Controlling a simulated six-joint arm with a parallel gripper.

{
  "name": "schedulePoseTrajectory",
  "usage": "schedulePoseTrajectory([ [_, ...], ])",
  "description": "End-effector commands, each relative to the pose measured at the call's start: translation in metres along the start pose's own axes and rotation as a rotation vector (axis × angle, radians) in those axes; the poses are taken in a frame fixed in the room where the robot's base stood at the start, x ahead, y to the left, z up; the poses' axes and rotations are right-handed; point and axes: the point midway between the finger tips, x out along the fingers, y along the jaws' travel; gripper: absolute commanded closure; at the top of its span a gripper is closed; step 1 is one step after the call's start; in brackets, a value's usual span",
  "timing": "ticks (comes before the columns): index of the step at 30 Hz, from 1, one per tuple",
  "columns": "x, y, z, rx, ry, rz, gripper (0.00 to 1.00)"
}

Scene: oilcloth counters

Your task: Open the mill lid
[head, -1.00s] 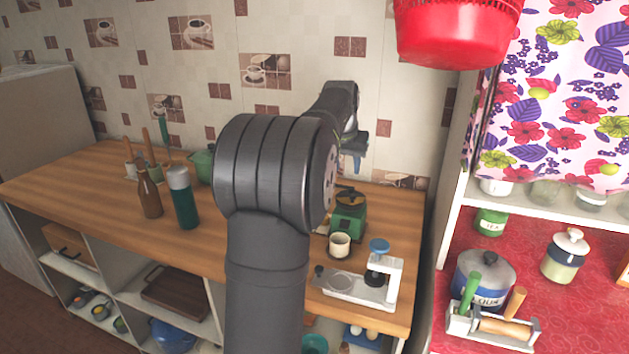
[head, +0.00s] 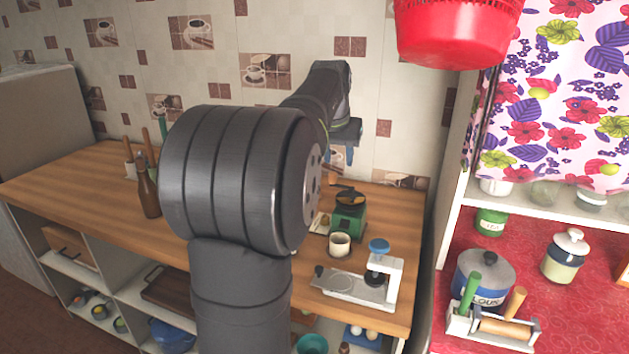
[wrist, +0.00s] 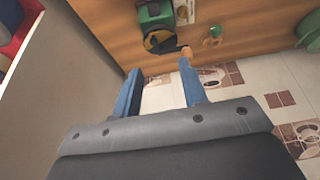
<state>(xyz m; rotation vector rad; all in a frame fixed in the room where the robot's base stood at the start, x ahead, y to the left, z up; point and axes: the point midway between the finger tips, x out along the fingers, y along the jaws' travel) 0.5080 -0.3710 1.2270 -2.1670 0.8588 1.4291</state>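The green mill (head: 347,222) stands on the wooden counter near the back wall, with a dark round top (head: 350,198). In the wrist view the mill's green body (wrist: 155,16) is at the top, and its dark top (wrist: 160,43) is nearer the fingers. A dark crank arm with an orange-brown knob (wrist: 185,51) reaches right from the top. My gripper (wrist: 160,88) is open, its two blue fingers apart with nothing between them. It is clear of the mill; in the head view its fingers (head: 340,154) show above and behind it. Whether the lid is shut is unclear.
A cream cup (head: 340,243) and a white press-like device (head: 360,284) stand in front of the mill. A white shelf unit (head: 455,215) rises on the right, and a red basket (head: 455,35) hangs above. Wall tiles (wrist: 240,85) lie close behind the gripper.

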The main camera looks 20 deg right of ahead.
Motion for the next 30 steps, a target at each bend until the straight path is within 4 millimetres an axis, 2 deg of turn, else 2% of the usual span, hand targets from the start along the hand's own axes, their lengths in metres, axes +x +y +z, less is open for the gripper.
schedulePoseTrajectory([
  [6, -0.018, -0.008, 0.035, -0.029, 0.008, -0.013, 0.61],
  [18, -0.038, -0.016, 0.098, -0.073, 0.018, -0.033, 0.61],
  [24, -0.042, -0.017, 0.114, -0.084, 0.020, -0.038, 0.61],
  [30, -0.042, -0.017, 0.118, -0.086, 0.020, -0.039, 0.61],
])
